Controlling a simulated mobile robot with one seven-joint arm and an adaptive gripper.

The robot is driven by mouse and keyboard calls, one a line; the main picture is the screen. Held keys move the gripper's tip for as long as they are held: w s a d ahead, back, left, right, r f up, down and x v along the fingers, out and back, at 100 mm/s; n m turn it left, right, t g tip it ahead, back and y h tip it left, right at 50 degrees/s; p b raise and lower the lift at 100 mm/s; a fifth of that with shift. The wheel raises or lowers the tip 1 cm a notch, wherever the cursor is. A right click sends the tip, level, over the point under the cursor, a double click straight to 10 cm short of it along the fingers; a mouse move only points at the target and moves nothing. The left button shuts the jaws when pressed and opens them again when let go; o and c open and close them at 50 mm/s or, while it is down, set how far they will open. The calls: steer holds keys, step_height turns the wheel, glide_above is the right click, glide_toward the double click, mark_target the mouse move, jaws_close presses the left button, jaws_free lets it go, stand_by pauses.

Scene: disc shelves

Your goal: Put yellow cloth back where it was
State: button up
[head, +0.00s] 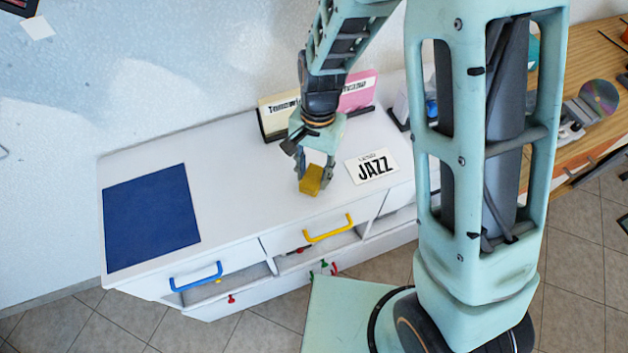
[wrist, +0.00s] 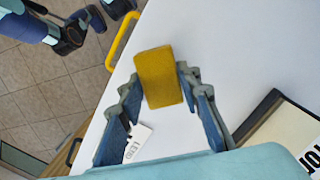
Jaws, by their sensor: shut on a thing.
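The yellow cloth (head: 311,180) looks like a small, thick, folded block. My gripper (head: 314,178) is shut on it, over the front part of the white cabinet top (head: 245,195). In the wrist view the cloth (wrist: 158,78) sits between the two fingertips of my gripper (wrist: 160,88), with the white surface around it. I cannot tell whether the cloth touches the top or hangs just above it.
A dark blue mat (head: 150,217) lies at the left of the top. A JAZZ card (head: 372,167) lies right of the gripper. Cream (head: 280,112) and pink (head: 357,93) sleeves stand behind. Drawers with blue (head: 196,277) and yellow (head: 328,229) handles are in front. The middle-left top is clear.

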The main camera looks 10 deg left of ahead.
mark_target(317, 171)
steer(key=shift+f+b, duration=0.5)
steer(key=shift+f, duration=0.65)
steer(key=shift+d+f, duration=0.1)
steer(key=o, duration=1)
steer(key=r, duration=0.4)
steer(key=w+r, duration=0.1)
steer(key=r, duration=0.7)
steer(key=shift+w+d, duration=0.15)
steer(key=shift+w, duration=0.05)
